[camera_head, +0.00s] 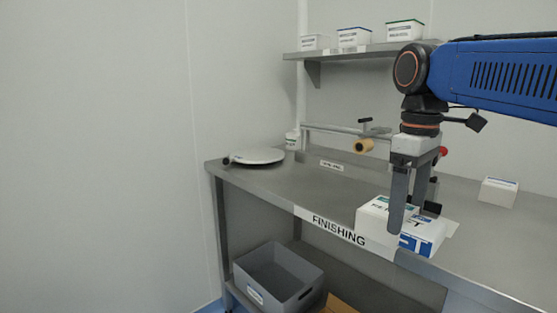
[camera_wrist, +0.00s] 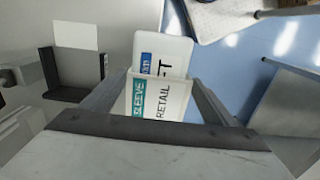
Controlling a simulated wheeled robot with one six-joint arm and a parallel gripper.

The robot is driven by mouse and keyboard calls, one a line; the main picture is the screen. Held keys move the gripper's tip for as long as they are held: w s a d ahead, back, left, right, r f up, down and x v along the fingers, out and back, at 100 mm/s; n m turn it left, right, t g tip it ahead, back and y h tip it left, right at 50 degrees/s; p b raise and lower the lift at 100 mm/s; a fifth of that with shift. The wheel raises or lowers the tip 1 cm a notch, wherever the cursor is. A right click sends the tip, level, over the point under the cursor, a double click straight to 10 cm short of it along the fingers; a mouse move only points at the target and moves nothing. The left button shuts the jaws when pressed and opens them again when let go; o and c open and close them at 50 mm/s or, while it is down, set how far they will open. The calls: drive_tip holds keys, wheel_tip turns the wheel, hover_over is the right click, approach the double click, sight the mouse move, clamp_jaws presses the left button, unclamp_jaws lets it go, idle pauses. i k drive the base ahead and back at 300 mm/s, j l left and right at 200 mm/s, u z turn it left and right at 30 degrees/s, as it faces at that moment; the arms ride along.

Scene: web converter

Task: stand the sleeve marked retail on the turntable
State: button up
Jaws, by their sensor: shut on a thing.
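The sleeve marked retail (camera_wrist: 158,100) is a white box with a teal label, between my gripper's fingers (camera_wrist: 158,80) in the wrist view. In the head view, my gripper (camera_head: 414,215) points down at the bench's front edge, shut on this white sleeve (camera_head: 371,212); the fingers hide part of it. A second white sleeve with a blue label (camera_head: 424,243) is right beside it and also shows in the wrist view (camera_wrist: 163,52); its word is partly hidden. I cannot tell whether the held sleeve touches the bench. The turntable (camera_head: 257,156), a pale round disc, is empty at the bench's far left.
The steel bench (camera_head: 285,182) is clear between sleeves and turntable. A roll on a bar (camera_head: 363,146) stands behind. A white box (camera_head: 497,192) is at right, a white bottle (camera_head: 292,140) near the turntable. A shelf (camera_head: 345,52) holds boxes; a grey bin (camera_head: 300,298) is below.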

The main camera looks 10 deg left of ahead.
sight(258, 153)
drive_tip(key=i+j, duration=0.15)
drive_tip(key=j, duration=0.2)
drive_tip(key=i+j, duration=0.2)
drive_tip(key=j, duration=0.2)
drive_tip(key=i+j, duration=0.15)
drive_tip(key=j, duration=0.2)
drive_tip(key=i+j, duration=0.15)
drive_tip(key=j, duration=0.25)
drive_tip(key=i+j, duration=0.15)
drive_tip(key=j, duration=0.2)
drive_tip(key=i+j, duration=0.2)
drive_tip(key=j, duration=0.2)
drive_tip(key=i+j, duration=0.15)
drive_tip(key=j, duration=0.2)
drive_tip(key=i+j, duration=0.15)
drive_tip(key=j, duration=0.25)
